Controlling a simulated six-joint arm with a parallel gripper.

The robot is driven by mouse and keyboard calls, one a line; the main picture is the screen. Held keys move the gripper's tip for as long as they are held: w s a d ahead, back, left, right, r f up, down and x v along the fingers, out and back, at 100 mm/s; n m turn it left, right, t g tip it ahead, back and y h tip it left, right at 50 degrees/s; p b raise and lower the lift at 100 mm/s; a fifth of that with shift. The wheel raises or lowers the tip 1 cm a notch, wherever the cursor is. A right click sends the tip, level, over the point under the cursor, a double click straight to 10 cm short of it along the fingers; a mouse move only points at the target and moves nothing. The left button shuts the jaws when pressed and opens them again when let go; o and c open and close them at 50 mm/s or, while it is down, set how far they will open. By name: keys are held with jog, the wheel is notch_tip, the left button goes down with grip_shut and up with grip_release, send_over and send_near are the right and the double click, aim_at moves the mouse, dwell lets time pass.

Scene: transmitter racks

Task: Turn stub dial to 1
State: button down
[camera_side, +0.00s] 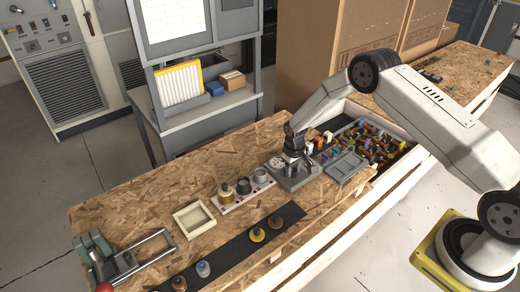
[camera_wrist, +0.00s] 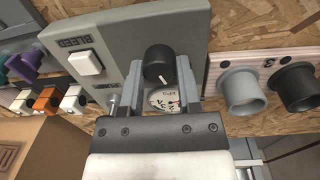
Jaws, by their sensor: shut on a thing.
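The stub dial is a black round knob (camera_wrist: 158,64) with a white pointer line, on a grey panel box (camera_wrist: 114,32) in the wrist view. The box also shows in the side view (camera_side: 293,174) on the bench. My gripper (camera_wrist: 159,85) has one finger on each side of the knob and is shut on it; it also shows over the box in the side view (camera_side: 292,158). A round white scale (camera_wrist: 164,98) sits below the knob, partly covered by my gripper, its numbers too small to read. A white square button (camera_wrist: 86,62) lies beside the label "BLEED".
A pale rack (camera_side: 243,193) with a brass, a black and a grey cup stands left of the box. A grey tray (camera_side: 346,167) and a bin of many coloured parts (camera_side: 375,140) lie to the right. A black strip (camera_side: 235,250) with knobs runs along the front.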

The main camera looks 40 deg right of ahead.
jog(key=shift+c, duration=1.5)
grip_release()
jog(key=shift+r, duration=0.2)
jog(key=shift+a+r, duration=0.15)
jog(key=shift+r, duration=3.6)
